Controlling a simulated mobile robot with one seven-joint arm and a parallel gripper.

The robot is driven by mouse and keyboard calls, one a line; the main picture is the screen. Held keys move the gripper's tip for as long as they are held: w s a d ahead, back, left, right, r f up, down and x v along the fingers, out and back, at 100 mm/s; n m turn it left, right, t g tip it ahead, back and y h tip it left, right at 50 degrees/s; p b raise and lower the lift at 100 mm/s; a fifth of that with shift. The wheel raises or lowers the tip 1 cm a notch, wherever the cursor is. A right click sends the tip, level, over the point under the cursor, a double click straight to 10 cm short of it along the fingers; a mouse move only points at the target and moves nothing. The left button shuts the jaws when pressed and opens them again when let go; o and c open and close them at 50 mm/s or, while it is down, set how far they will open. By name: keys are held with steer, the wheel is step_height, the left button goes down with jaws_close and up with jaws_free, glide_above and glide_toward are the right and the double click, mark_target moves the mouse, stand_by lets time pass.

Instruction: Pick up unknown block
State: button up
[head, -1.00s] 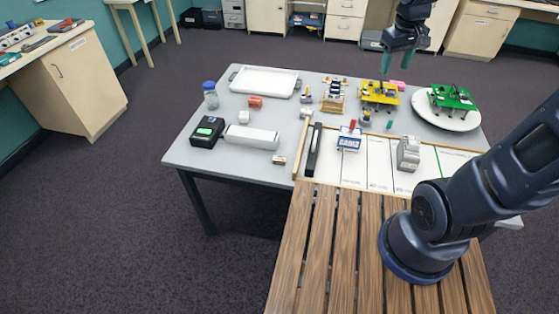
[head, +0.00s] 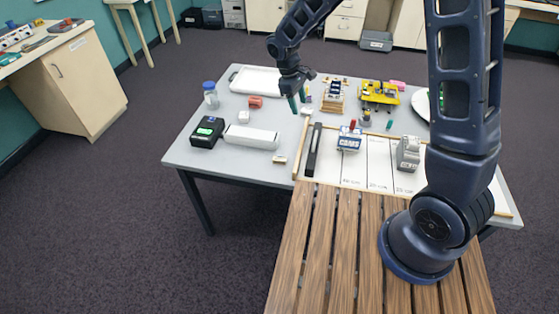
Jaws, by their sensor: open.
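No block carries a label I can read as "unknown". Small block-like things on the grey table (head: 203,160) are a white cube (head: 244,117), a reddish block (head: 256,102), a small whitish block (head: 306,112) and a small beige piece with a dark part (head: 279,160). My gripper (head: 298,99) is open and appears empty. It points down over the table's middle, close to the small whitish block in the picture. Its exact height above the table is hard to tell.
A white tray (head: 262,69), a long white box (head: 252,137) and a black device (head: 207,132) stand on the left side. A blue-lidded jar (head: 210,96) is near the left edge. A yellow board (head: 378,95) and a wooden stand (head: 334,97) are behind. My arm hides part of the right side.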

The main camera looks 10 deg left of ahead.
mark_target(279, 158)
steer(key=s+a+f+n+h, duration=0.1)
steer(key=s+a+f+n, duration=0.15)
steer(key=a+f, duration=0.3)
steer(key=s+a+f+n+h, duration=0.1)
steer(key=s+a+f, duration=0.35)
steer(key=f, duration=0.25)
steer(key=shift+y, duration=0.3)
steer(key=shift+x, duration=5.3)
steer(key=shift+w+d+r, duration=0.1)
steer(key=shift+w+d, duration=0.05)
steer(key=shift+w, duration=0.05)
steer(key=c, duration=1.1)
